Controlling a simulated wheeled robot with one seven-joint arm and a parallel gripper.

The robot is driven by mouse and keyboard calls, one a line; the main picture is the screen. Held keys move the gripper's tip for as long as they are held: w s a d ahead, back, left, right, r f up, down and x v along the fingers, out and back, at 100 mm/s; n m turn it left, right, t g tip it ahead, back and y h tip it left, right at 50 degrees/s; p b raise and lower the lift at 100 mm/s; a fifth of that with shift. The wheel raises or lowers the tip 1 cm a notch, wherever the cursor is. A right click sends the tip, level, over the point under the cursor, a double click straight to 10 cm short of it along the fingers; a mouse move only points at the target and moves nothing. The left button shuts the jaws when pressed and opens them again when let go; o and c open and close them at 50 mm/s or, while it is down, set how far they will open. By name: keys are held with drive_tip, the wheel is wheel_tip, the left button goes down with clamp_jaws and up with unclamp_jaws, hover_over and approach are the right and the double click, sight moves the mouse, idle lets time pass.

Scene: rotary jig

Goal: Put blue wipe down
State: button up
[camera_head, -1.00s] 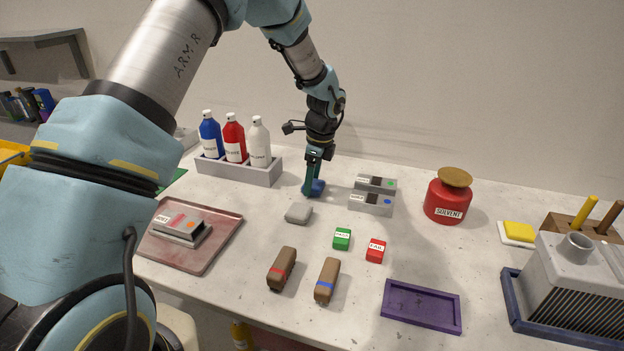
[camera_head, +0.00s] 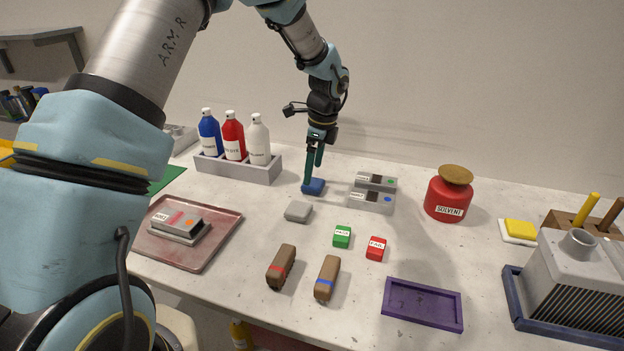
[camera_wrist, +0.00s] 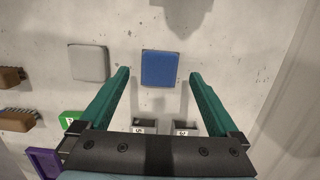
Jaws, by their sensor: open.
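In the wrist view the blue wipe (camera_wrist: 160,68) lies flat, between and just beyond the fingertips. My gripper (camera_head: 314,169) is above the wipe, pointing down. In the wrist view my gripper (camera_wrist: 160,74) has its two green fingers spread wide, with nothing between them. A grey wipe (camera_head: 298,212) lies nearby, nearer the front; it also shows left of the blue one in the wrist view (camera_wrist: 90,62).
A grey rack (camera_head: 238,171) holds blue, red and white bottles behind. Two grey labelled blocks (camera_head: 371,202) sit to the right, with a red solvent can (camera_head: 448,197) beyond.

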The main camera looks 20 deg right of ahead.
sight(318, 183)
wheel_tip(318, 183, up, 8)
drive_tip(key=b, duration=0.1)
drive_tip(key=shift+s+d, duration=0.45)
drive_tip(key=a+n, duration=1.2)
drive_tip(key=a, duration=1)
drive_tip(key=s+a+n, duration=0.5)
drive_tip(key=a+n, duration=0.1)
drive_tip(key=a, duration=0.2)
drive_tip(key=s+a+f+n+h, duration=0.1)
drive_tip(key=s+a+n, duration=0.4)
drive_tip(key=a+n, duration=0.2)
drive_tip(key=shift+a+f+n, duration=0.25)
drive_tip(key=shift+a+n, duration=0.05)
drive_tip(key=shift+a, duration=0.05)
drive_tip(key=shift+o, duration=0.2)
drive_tip(key=shift+w, duration=0.1)
